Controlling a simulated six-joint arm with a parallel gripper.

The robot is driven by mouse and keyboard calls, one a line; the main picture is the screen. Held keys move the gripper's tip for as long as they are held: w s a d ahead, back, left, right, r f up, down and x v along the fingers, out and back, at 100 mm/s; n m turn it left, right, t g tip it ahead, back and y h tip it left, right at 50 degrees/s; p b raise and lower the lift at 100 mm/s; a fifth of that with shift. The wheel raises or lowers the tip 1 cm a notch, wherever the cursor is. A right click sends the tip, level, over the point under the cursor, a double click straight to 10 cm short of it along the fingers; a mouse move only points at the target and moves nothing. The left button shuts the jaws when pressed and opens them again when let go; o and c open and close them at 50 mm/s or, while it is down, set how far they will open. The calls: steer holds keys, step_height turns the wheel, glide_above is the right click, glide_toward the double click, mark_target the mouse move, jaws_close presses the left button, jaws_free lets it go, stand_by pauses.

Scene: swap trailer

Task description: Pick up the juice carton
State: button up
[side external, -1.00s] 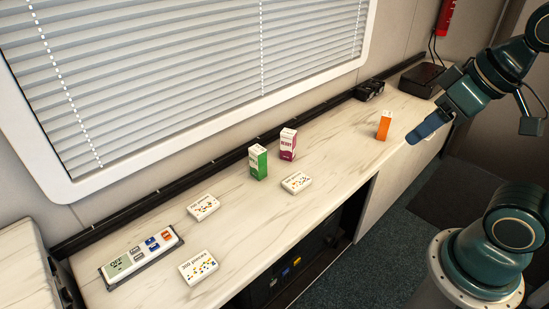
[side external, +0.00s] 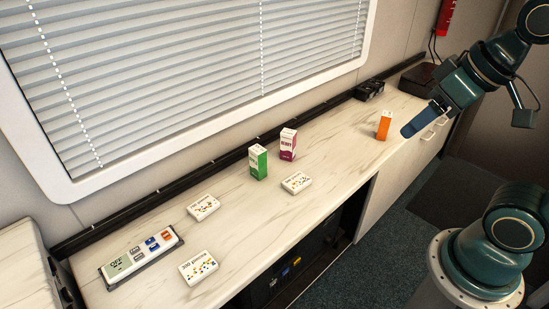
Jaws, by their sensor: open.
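Three small upright cartons stand on the marble-look counter (side external: 330,165). A green and white carton (side external: 258,163) and a purple and white carton marked "BERRY" (side external: 288,144) stand close together near the middle. An orange carton (side external: 384,125) stands alone farther right. I cannot tell which is the juice carton from the task's words. My gripper (side external: 407,131), with blue fingers, is open and empty, just right of the orange carton and apart from it.
Flat white puzzle boxes lie on the counter, one (side external: 296,182) in front of the green and purple cartons. A panel with buttons (side external: 140,257) lies at the left end. Dark objects (side external: 370,90) stand at the back right. The counter around the orange carton is clear.

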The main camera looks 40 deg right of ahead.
steer(key=w+d+r+m+h, duration=0.1)
steer(key=w+d+m, duration=0.1)
steer(key=w+d, duration=0.3)
steer(key=w+d+r+m+h, duration=0.1)
steer(key=w+d+r+m, duration=0.1)
steer(key=w, duration=0.5)
steer(key=m+g+h, duration=0.2)
steer(key=m+g, duration=0.2)
steer(key=m, duration=0.5)
glide_above(387, 114)
steer(key=s+a, duration=0.2)
steer(key=a, duration=0.2)
step_height(387, 114, down, 24)
steer(key=shift+w, duration=0.15)
steer(key=shift+x, duration=4.25)
steer(key=shift+f, duration=0.15)
